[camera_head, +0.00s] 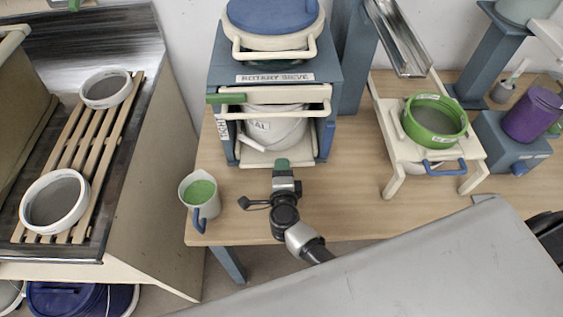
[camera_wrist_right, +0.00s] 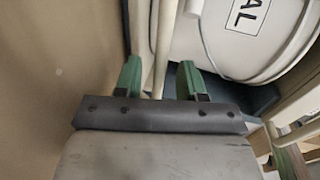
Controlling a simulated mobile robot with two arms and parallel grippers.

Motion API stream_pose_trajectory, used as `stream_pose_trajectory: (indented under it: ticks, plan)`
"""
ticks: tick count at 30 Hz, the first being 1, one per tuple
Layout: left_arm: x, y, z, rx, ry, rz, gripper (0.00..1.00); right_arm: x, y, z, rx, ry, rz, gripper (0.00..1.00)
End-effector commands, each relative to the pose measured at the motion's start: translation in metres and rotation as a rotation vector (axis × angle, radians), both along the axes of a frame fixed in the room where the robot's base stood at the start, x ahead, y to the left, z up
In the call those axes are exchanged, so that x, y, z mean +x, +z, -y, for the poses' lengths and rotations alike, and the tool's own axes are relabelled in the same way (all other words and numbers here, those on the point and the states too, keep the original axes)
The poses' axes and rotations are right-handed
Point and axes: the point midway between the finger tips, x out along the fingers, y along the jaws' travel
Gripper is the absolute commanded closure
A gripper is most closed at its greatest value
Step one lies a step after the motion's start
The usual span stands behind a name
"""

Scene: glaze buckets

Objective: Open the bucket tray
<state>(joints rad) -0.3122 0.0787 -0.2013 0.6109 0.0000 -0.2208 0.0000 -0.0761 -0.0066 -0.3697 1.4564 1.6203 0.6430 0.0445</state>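The blue rotary sieve (camera_head: 224,75) stands at the back of the wooden table. A white bucket (camera_head: 275,130) sits in its lower bay on a cream bucket tray (camera_head: 249,160). The bucket also shows in the right wrist view (camera_wrist_right: 215,35). My right gripper (camera_head: 281,164) is at the tray's front edge and covers part of it. In the right wrist view its green fingers (camera_wrist_right: 158,80) stand apart, with narrow cream bars (camera_wrist_right: 163,45) between them and a gap beside the right finger. I cannot tell which part these bars belong to. My left gripper is not in view.
A jug of green glaze (camera_head: 201,195) stands left of my right arm. A cream stand (camera_head: 391,150) with a green-rimmed sieve (camera_head: 434,120) is to the right. A slatted rack (camera_head: 100,140) with two round sieves is at the left. Table space is clear right of my arm.

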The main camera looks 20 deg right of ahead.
Motion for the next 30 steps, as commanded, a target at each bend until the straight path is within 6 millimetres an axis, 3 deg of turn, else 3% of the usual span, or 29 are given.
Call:
stream_pose_trajectory:
  ticks: [6, 16, 24, 30]
  plan:
    - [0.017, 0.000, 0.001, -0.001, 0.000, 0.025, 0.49, 0.022, -0.005, 0.006, -0.001, 0.001, 0.000, 0.60]
    - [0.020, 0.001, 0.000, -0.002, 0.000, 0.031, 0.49, 0.025, -0.005, 0.007, 0.000, 0.001, 0.000, 0.60]
    - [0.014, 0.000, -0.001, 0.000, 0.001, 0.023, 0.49, 0.025, -0.005, 0.007, 0.000, 0.001, 0.000, 1.00]
    - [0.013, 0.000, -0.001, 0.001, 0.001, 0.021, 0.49, 0.025, -0.006, 0.007, 0.000, 0.001, 0.000, 1.00]
